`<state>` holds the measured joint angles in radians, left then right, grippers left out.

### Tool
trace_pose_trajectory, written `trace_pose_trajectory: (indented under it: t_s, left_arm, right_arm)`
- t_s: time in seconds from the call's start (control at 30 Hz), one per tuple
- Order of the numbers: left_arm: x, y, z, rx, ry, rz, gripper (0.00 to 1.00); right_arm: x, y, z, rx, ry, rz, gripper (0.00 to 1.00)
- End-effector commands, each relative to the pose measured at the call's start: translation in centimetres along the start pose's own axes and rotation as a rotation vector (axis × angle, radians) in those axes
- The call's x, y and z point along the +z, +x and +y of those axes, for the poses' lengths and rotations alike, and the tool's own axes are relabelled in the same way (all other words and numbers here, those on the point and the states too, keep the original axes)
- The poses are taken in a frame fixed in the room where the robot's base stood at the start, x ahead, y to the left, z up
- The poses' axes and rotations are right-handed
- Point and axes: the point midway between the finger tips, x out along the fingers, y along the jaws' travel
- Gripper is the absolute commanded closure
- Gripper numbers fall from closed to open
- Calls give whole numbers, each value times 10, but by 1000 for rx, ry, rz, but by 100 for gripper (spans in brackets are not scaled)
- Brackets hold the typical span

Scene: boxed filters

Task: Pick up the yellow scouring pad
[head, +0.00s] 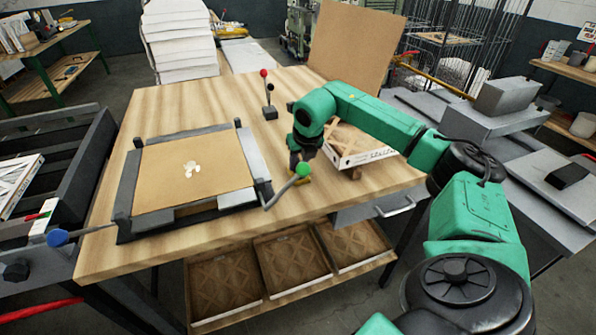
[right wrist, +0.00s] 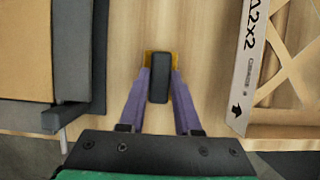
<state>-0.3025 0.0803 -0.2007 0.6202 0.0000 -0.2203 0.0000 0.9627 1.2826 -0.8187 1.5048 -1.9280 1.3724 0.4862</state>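The yellow scouring pad (right wrist: 148,58) lies on the wooden table between the fingers in the right wrist view. A dark rounded block (right wrist: 158,78) sits over its middle and hides most of it. In the head view, a small yellow edge (head: 305,180) shows below my right gripper (head: 298,167). In the right wrist view, the purple fingers of my right gripper (right wrist: 161,74) point down on either side of the dark block. Their tips reach the yellow edges. I cannot tell whether they press on it. My left gripper is in neither view.
A clamping frame (head: 125,205) with a tan panel (head: 195,170) is to the left; its green-knobbed lever (head: 303,170) reaches close to my right gripper. A white-edged boxed filter (head: 365,156) is close on the right. A red-knobbed lever (head: 268,95) stands farther back. Bare table lies between.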

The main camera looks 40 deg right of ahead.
Motion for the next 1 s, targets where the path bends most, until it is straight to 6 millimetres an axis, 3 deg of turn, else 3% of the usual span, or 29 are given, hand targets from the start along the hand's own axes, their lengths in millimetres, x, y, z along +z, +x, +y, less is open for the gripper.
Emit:
trace_pose_trajectory:
  t_s: [0.37,0.53,0.67,0.9,1.0]
  left_arm:
    - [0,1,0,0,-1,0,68]
    - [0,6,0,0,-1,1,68]
    - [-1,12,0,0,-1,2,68]
    - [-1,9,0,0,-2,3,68]
    - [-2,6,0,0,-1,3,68]
  right_arm:
    - [2,-3,0,1,0,-2,100]
    - [10,-20,1,3,1,-6,100]
    - [23,-53,1,5,2,-8,100]
    - [59,-141,2,6,0,-7,100]
    - [69,-165,2,5,-1,-4,100]
